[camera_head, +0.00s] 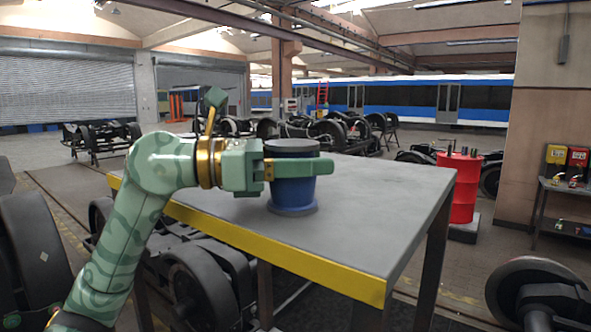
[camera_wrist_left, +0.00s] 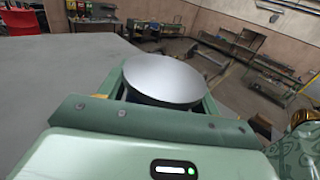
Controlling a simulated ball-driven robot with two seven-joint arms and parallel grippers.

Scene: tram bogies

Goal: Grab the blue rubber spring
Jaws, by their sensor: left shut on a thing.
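The blue rubber spring (camera_head: 293,193) is a blue cylinder with a dark grey top plate and a wider blue foot. It stands upright on the grey table (camera_head: 370,190), near the yellow front edge. My left gripper (camera_head: 298,168) reaches in from the left and is shut on the spring just below its top plate, with one green finger across its front. In the left wrist view, the round grey top of the spring (camera_wrist_left: 164,79) shows between the fingers, and its lower body is hidden. My right gripper is in neither view.
The tabletop right of the spring is clear. A red drum (camera_head: 459,187) stands beyond the table's right side, with a shelf (camera_head: 563,186) of red and yellow items near the wall. Wheelsets and bogies (camera_head: 200,285) stand around the table, and a blue and white tram (camera_head: 420,98) is behind.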

